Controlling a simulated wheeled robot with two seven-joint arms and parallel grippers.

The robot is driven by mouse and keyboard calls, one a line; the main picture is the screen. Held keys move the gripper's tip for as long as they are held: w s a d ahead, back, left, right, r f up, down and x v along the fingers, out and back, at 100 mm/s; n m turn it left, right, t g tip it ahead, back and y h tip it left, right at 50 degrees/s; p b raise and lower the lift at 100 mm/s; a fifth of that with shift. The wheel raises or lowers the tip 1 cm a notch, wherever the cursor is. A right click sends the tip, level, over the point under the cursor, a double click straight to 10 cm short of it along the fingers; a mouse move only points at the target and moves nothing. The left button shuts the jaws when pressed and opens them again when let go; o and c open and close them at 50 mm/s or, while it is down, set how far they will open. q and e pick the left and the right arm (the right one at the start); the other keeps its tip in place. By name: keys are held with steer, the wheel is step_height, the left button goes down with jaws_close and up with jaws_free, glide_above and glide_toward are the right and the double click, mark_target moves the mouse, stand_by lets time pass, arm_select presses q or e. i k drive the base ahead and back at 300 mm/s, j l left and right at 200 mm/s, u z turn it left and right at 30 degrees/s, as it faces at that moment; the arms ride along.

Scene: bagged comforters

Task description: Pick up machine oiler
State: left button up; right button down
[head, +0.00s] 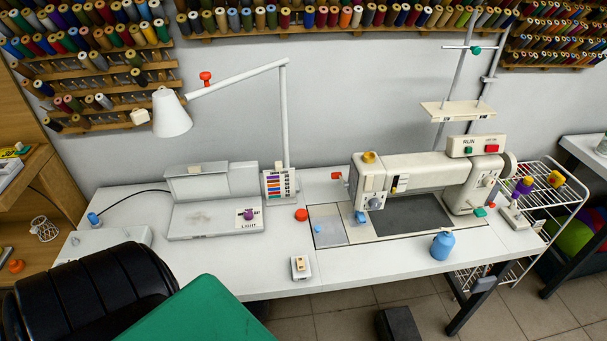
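A small blue bottle with a short narrow top (442,246), which looks like the machine oiler, stands upright near the front edge of the white sewing table (360,268). It is in front of the sewing machine (425,172), right of the table's middle. Nothing touches it from the sides, and its full front shows. Neither of my grippers is in the head view.
A white lamp (172,115) arches over the left of the table, above a light box (215,215). A black chair (95,290) and a green flat-topped thing (200,315) stand in front at left. A wire rack (545,200) is at right.

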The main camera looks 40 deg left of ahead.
mark_target(445, 241)
steer(key=u, duration=0.25)
steer(key=i+l+u, duration=0.2)
steer(key=l+u, duration=0.25)
steer(key=i+l+u, duration=0.15)
steer(key=l+u, duration=0.7)
steer(key=i+j, duration=0.05)
